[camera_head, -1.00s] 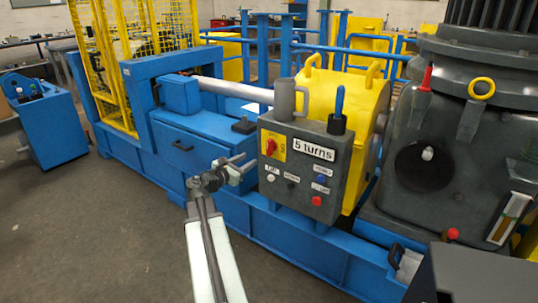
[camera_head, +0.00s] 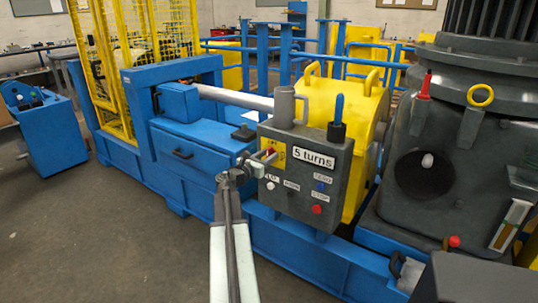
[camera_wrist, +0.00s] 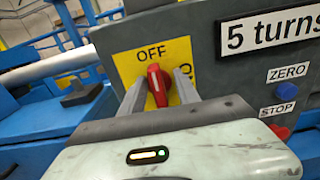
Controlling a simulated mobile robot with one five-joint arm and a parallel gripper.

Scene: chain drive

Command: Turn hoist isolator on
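The hoist isolator is a red rotary knob (camera_wrist: 157,85) on a yellow plate (camera_wrist: 128,66) on the grey control box. In the wrist view its handle stands close to upright, under the word OFF. A second label to its right is mostly hidden behind a finger. My gripper (camera_wrist: 160,88) is open, with one finger on each side of the knob and gaps still showing. In the head view my gripper (camera_head: 262,158) is in front of the plate, and the knob (camera_head: 271,150) is partly covered.
The control box (camera_head: 340,172) also carries a "5 turns" sign (camera_head: 314,158), a blue ZERO button (camera_wrist: 281,91), a red STOP button (camera_head: 317,209) and other small controls. A grey handle (camera_head: 285,107) and a blue lever (camera_head: 338,108) stand on top. Open floor lies at front left.

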